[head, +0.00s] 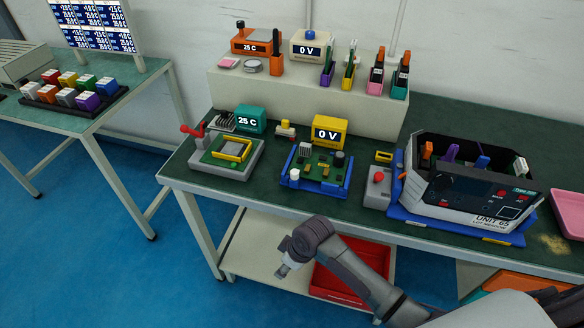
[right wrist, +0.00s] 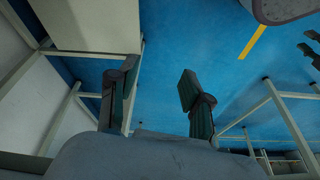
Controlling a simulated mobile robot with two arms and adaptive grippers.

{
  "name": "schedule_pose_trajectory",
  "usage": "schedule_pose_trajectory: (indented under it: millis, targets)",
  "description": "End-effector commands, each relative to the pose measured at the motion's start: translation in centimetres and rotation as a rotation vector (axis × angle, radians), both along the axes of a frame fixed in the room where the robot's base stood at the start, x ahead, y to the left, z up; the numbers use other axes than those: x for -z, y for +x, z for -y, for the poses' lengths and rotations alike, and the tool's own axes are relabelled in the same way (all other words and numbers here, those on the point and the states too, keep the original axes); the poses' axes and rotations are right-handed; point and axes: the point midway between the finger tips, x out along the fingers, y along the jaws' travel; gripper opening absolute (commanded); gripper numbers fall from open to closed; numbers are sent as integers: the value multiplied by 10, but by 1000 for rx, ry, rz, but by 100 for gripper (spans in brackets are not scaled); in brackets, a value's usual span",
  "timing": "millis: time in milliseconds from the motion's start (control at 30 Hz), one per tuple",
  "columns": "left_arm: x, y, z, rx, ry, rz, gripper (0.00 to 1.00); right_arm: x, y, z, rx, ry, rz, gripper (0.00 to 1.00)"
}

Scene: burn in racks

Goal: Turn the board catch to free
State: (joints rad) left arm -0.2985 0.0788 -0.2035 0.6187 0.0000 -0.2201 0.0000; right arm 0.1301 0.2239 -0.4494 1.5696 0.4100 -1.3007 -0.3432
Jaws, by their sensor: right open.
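A blue fixture (head: 300,188) holds a green circuit board (head: 318,166) on the bench in the head view, with a white knob (head: 294,174) at its front left corner. I cannot tell for sure which part is the board catch, or its setting. My right gripper (right wrist: 158,78) is open and empty in the right wrist view, with blue floor and table legs beyond its fingers. In the head view my right arm (head: 345,263) reaches in from the lower right, in front of the bench and apart from the fixture.
A grey fixture with a red lever (head: 190,130) stands left of the board. A grey box with a red button (head: 378,177) and the Unit 65 case (head: 470,207) on a blue tray stand right. A red bin (head: 345,283) is on the lower shelf.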

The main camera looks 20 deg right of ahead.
Motion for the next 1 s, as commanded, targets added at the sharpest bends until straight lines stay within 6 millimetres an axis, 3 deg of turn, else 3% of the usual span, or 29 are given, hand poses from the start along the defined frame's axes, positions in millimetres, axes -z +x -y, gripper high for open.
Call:
schedule_pose_trajectory:
  millis: [33, 200, 300, 500, 767, 867, 1000]
  targets:
    - [1, -1, 1, 1, -2, -1, 40, -26, 6, -8, -60, 2, 19, 49]
    - [2, -4, 4, -1, -4, -5, 40, -103, 10, -30, -290, -18, 49, 49]
    - [2, -6, 5, 0, -6, -9, 40, -133, 11, -35, -420, -49, 57, 49]
    - [3, -6, 3, -2, -4, -8, 40, -170, 27, -34, -614, -115, 53, 49]
    - [2, -2, -2, -5, 2, -3, 40, -215, 72, -13, -808, -215, 21, 49]
    - [2, -1, -2, -5, 2, -2, 40, -243, 96, 5, -875, -261, -3, 49]
    - [2, 0, -2, -5, 2, 1, 40, -296, 127, 36, -948, -314, -36, 49]
